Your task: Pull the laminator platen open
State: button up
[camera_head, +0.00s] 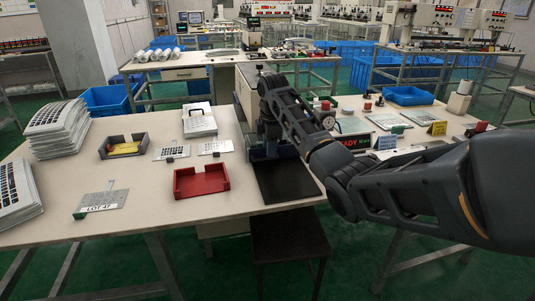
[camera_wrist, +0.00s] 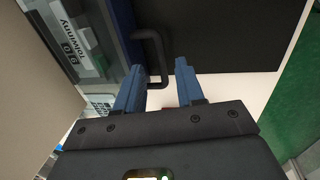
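The laminator (camera_head: 258,146) stands at the table's middle, mostly hidden behind my arm. In the wrist view its dark blue front (camera_wrist: 116,28) is at upper left, beside a grey panel with printed lettering. A black bar handle (camera_wrist: 157,52) sticks out from that front. My gripper (camera_wrist: 160,66) is open, with its two blue fingers on either side of the handle's outer part in the picture. I cannot tell whether they touch it. A black flat surface (camera_head: 288,181) lies in front of the machine. How far the platen is out is not clear.
A red tray (camera_head: 201,181) and a dark tray with a yellow item (camera_head: 124,147) lie on the left. Film cards and paper stacks (camera_head: 57,129) are around them. A READY display (camera_head: 357,142) stands right, partly behind my arm. A dark stool (camera_head: 289,236) stands before the table.

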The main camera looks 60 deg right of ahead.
aim_at(269, 159)
jog(key=shift+w+d+f, duration=0.1)
jog(key=shift+f, duration=0.75)
jog(key=shift+w+d+f, duration=0.1)
jog(key=shift+f, duration=0.7)
grip_shut()
